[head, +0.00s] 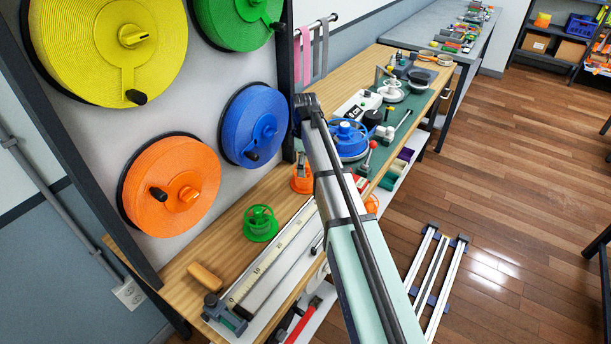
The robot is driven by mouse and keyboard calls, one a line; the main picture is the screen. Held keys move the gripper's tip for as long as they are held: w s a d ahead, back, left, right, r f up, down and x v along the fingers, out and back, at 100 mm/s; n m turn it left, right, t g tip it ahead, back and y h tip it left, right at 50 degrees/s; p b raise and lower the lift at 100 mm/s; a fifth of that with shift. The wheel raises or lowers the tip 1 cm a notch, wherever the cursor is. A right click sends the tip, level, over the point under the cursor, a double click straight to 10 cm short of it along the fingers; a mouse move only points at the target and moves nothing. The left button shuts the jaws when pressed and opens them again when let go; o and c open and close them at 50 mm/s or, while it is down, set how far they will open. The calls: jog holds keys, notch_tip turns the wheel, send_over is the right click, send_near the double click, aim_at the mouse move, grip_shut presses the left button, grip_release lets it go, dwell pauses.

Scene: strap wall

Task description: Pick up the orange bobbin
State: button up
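An orange bobbin (301,180) stands on the wooden bench, its right side hidden behind my arm. Another orange piece (372,203) shows on the other side of my arm, near the bench's front edge; I cannot tell what it is. A green bobbin (260,224) stands on the bench to the left, and a blue bobbin-like spool (347,139) stands farther back on the green mat. A large orange reel (170,187) hangs on the wall panel. My arm crosses the middle of the view. I cannot make out my gripper or its fingers.
A long ruled rail (275,262) lies along the bench front, with a wooden block (205,277) beside it. Yellow (75,45), green (235,18) and blue (252,130) reels hang on the wall. Tools crowd the green mat. White rails (437,285) lie on the open floor.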

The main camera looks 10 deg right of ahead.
jog(key=shift+d+f+p, duration=0.2)
jog(key=shift+f+p, duration=0.9)
jog(key=shift+f, duration=1.6)
jog(key=shift+c, duration=0.4)
jog(key=c, duration=0.9)
